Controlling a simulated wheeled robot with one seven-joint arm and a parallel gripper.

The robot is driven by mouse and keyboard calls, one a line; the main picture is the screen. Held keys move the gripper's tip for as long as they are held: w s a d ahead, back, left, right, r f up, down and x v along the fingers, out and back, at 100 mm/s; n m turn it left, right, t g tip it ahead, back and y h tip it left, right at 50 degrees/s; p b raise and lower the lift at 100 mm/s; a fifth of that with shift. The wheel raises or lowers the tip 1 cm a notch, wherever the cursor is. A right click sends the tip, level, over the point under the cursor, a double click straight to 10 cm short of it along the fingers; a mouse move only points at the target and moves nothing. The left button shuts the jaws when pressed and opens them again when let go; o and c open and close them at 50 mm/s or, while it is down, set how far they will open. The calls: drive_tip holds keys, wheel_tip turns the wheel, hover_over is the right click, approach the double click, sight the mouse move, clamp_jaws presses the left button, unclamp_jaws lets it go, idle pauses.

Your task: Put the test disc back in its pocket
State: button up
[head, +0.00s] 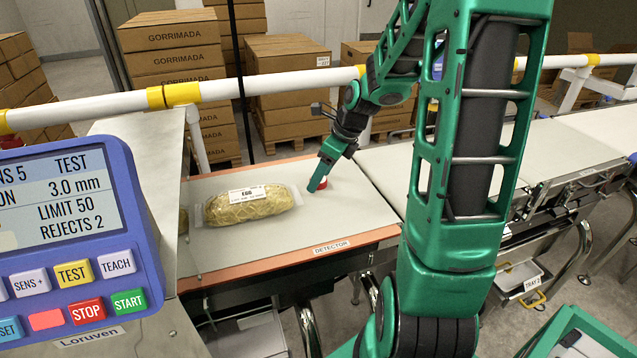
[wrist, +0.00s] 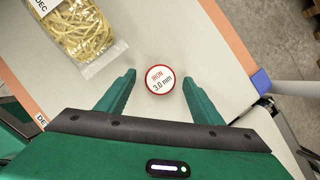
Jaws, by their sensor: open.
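The test disc (wrist: 160,80) is round and white with a red rim and reads "IRON 3.0 mm". It lies on the light belt marked "DETECTOR" (head: 345,215). In the head view only a red bit of the disc (head: 322,185) shows beside my fingers. My gripper (wrist: 160,90) is open, and its green fingers stand to either side of the disc, with the disc at about the level of their tips. In the head view my gripper (head: 316,184) is low over the belt, to the right of a noodle bag. I cannot make out the disc's pocket in either view.
A clear bag of noodles (head: 250,206) lies on the belt left of my gripper, and it also shows in the wrist view (wrist: 84,35). A blue control panel (head: 75,240) stands at the left front. A white and yellow rail (head: 270,84) runs behind the belt.

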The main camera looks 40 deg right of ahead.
drive_tip(key=shift+w+f, duration=0.1)
drive_tip(key=shift+f, duration=0.1)
drive_tip(key=c, duration=1.2)
drive_tip(key=shift+r, duration=0.15)
drive_tip(key=shift+c, duration=0.2)
wheel_tip(320, 180, up, 4)
drive_tip(key=shift+r, duration=0.1)
drive_tip(key=a+r, duration=0.6)
drive_tip(key=a, duration=0.6)
drive_tip(key=shift+w+r, duration=0.25)
drive_tip(key=shift+r, duration=0.1)
